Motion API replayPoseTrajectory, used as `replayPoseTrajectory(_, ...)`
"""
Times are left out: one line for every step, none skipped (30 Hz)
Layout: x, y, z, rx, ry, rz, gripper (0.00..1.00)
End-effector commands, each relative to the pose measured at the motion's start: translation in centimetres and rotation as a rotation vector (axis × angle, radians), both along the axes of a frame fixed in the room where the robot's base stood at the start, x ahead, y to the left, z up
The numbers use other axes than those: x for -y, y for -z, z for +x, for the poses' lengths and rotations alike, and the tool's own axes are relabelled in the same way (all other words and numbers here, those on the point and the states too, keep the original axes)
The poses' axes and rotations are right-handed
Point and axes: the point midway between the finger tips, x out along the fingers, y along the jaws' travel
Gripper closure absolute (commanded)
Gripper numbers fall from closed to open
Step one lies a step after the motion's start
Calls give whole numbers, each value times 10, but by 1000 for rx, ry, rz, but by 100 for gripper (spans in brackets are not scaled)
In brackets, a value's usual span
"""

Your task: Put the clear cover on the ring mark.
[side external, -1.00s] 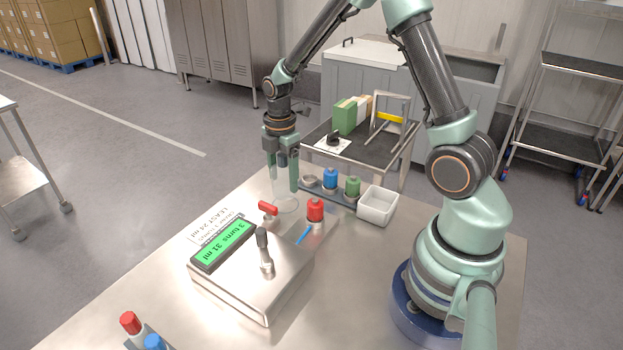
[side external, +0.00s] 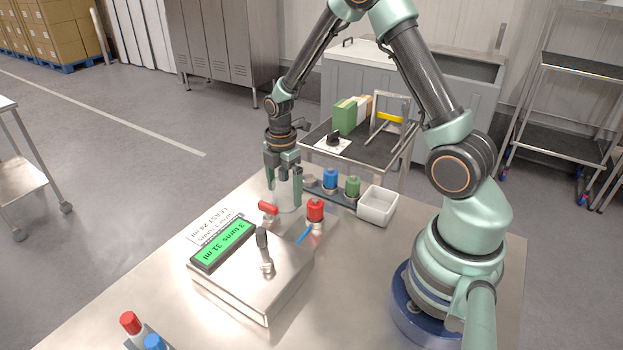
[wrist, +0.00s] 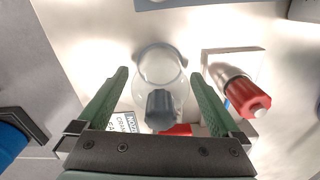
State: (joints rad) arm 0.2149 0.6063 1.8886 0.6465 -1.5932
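The clear cover (side external: 288,197) is a see-through cylinder standing upright on the metal table, at the place where the ring mark lay. It also shows in the wrist view (wrist: 160,68), with a dark knob (wrist: 160,104) in front of it that looks like its top. The ring mark is hidden or merged with the cover's rim, so exact centring cannot be told. My gripper (side external: 284,190) is low over the cover, one finger on each side. In the wrist view its fingers (wrist: 159,74) are spread, with gaps between them and the knob.
The metal dispenser box (side external: 250,280) with green display is in front. Blue (side external: 330,178) and green (side external: 353,186) capped bottles and a white bin (side external: 377,206) are to the right.

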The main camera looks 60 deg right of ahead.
Motion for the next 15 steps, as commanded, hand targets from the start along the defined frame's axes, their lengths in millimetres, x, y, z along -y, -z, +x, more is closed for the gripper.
replayPoseTrajectory(0,-1,0,1,0,0,0)
replayPoseTrajectory(0,-3,0,1,0,0,0)
replayPoseTrajectory(0,-6,0,2,0,0,0)
replayPoseTrajectory(0,-9,1,3,0,-1,0)
replayPoseTrajectory(0,-13,1,3,0,-1,0)
replayPoseTrajectory(0,-18,1,4,0,-1,0)
replayPoseTrajectory(0,-24,1,5,0,-1,0)
replayPoseTrajectory(0,-29,1,5,0,-1,0)
replayPoseTrajectory(0,-37,1,6,0,-1,0)
replayPoseTrajectory(0,-44,1,7,0,-1,0)
replayPoseTrajectory(0,-51,1,7,0,-1,0)
replayPoseTrajectory(0,-59,1,7,0,-1,0)
replayPoseTrajectory(0,-65,1,7,0,-1,0)
replayPoseTrajectory(0,-72,1,6,0,-1,0)
replayPoseTrajectory(0,-79,1,6,0,-1,0)
